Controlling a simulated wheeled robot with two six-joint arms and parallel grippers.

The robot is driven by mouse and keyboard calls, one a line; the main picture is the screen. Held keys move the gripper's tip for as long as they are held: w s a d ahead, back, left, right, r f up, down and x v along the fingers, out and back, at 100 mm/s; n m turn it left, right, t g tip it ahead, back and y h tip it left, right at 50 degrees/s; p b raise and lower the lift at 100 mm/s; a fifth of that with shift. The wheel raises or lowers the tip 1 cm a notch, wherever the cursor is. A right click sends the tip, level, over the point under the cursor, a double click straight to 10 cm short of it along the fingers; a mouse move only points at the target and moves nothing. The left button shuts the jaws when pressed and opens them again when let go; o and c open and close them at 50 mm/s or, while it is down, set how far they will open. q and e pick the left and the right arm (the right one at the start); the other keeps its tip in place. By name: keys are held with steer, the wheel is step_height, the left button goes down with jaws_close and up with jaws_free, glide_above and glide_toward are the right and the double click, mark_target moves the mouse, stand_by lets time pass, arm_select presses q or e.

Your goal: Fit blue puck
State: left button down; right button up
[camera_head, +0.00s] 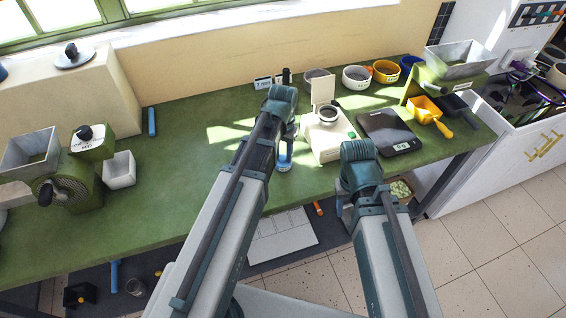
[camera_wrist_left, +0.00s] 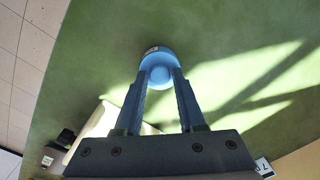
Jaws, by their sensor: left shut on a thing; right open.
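The blue puck (camera_wrist_left: 158,54) is between the fingertips of my left gripper (camera_wrist_left: 159,75) in the left wrist view, a small pale label on its far side. In the head view the puck (camera_head: 284,166) shows low beside the white device, near the green table's front edge. My left gripper (camera_head: 285,148) is shut on it; I cannot tell whether the puck touches the table. The white device (camera_head: 326,148) has an upright lid and a round dark-topped part (camera_head: 328,115). My right gripper (camera_head: 345,208) is open at the table's front edge, its fingers mostly hidden.
A black scale (camera_head: 388,132) and a yellow scoop (camera_head: 432,115) are to the right. White (camera_head: 356,80) and yellow (camera_head: 384,74) bowls stand at the back. A grinder (camera_head: 75,190) and a white bin (camera_head: 119,170) stand left. The green table (camera_head: 185,180) between is mostly clear.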

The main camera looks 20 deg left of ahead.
mark_target(283, 158)
arm_select(q)
step_height(283, 158, up, 7)
steer(key=p, duration=0.6)
steer(key=shift+f+p, duration=0.15)
steer(key=shift+p, duration=0.15)
steer(key=shift+f, duration=0.1)
stand_by(0.7)
steer(key=shift+f+b, duration=0.8)
steer(key=shift+b, duration=0.1)
steer(key=shift+r, duration=0.1)
